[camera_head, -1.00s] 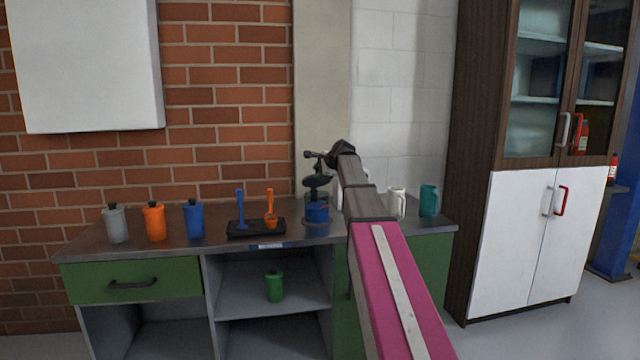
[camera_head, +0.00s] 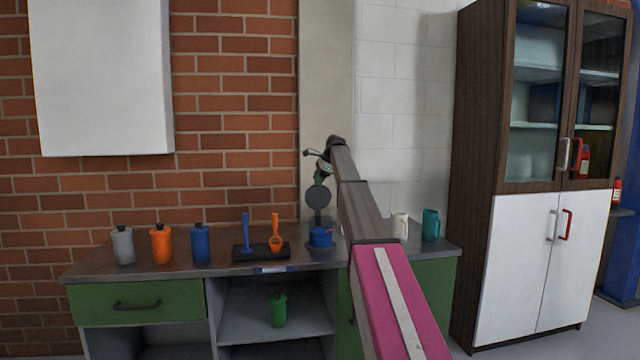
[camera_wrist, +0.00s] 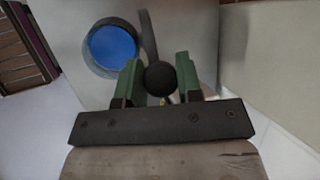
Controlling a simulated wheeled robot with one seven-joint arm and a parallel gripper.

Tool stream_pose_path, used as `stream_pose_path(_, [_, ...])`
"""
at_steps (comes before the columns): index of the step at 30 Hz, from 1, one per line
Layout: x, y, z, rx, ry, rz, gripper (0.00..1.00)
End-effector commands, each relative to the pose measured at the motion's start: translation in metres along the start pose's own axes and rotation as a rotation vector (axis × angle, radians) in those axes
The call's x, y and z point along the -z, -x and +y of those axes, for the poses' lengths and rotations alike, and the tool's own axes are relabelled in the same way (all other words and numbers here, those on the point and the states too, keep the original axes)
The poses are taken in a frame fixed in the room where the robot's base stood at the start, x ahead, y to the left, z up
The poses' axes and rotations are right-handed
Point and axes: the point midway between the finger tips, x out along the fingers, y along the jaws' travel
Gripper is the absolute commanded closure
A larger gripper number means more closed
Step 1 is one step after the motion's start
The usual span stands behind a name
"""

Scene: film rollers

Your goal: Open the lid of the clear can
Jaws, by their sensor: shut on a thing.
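A round can (camera_head: 320,236) stands on the counter; it looks blue with a dark base, and I cannot tell whether its wall is clear. In the wrist view the can (camera_wrist: 112,47) is open at the top, with a dark rim around a blue inside. A dark round lid (camera_head: 318,198) stands on edge just above the can, clear of most of its mouth. In the wrist view the lid (camera_wrist: 149,40) shows as a thin dark edge beside the can. My gripper (camera_wrist: 158,76) is shut on the lid's black knob (camera_wrist: 160,79), between green fingers.
A black tray (camera_head: 262,253) with blue and orange utensils lies left of the can. Grey, orange and blue canisters (camera_head: 161,244) stand further left. White (camera_head: 400,226) and teal (camera_head: 431,225) mugs stand right of my arm. A green canister (camera_head: 278,310) sits on the shelf below.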

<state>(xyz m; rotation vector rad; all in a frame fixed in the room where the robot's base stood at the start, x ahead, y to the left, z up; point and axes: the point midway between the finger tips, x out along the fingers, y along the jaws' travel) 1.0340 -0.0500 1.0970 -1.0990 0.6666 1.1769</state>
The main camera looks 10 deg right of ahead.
Motion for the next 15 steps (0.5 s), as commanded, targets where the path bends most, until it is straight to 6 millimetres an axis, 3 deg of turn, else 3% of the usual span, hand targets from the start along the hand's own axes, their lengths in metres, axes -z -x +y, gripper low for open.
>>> stream_pose_path(1, [0.001,-0.002,-0.011,0.004,0.001,0.0,1.0])
stream_pose_path(6, [0.003,-0.006,-0.025,0.005,0.002,0.0,1.0])
stream_pose_path(15, [0.005,-0.011,-0.036,0.007,0.004,0.0,1.0])
